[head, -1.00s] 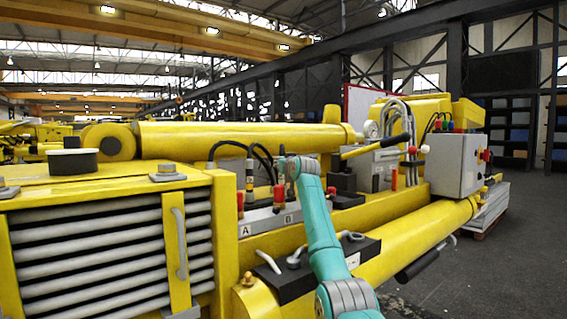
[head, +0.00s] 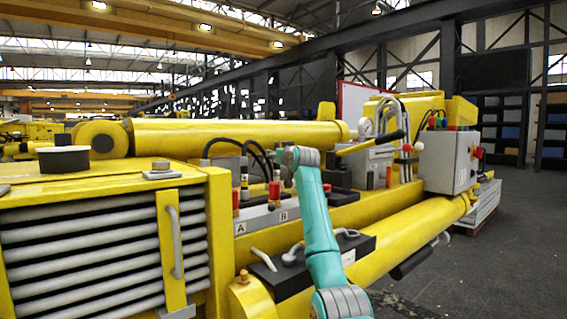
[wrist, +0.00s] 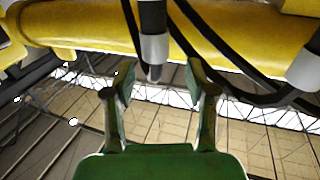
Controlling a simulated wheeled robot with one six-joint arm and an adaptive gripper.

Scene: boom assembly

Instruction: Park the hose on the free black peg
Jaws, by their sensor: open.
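My gripper (wrist: 160,78) shows in the wrist view as green with two dark fingers, open and spread apart. A black hose end with a silver collar (wrist: 154,48) hangs in view between and beyond the fingertips; I cannot tell whether either finger touches it. In the head view, black hoses (head: 221,141) arch over the grey block marked A and B (head: 262,218). I cannot clearly pick out the free black peg.
A long yellow cylinder (head: 235,137) runs behind the hoses. Red-capped fittings (head: 274,192) stand on the block. A black box with handles (head: 305,262) lies in front of it, and a grey control box (head: 447,162) is at the right. Open floor lies at the right.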

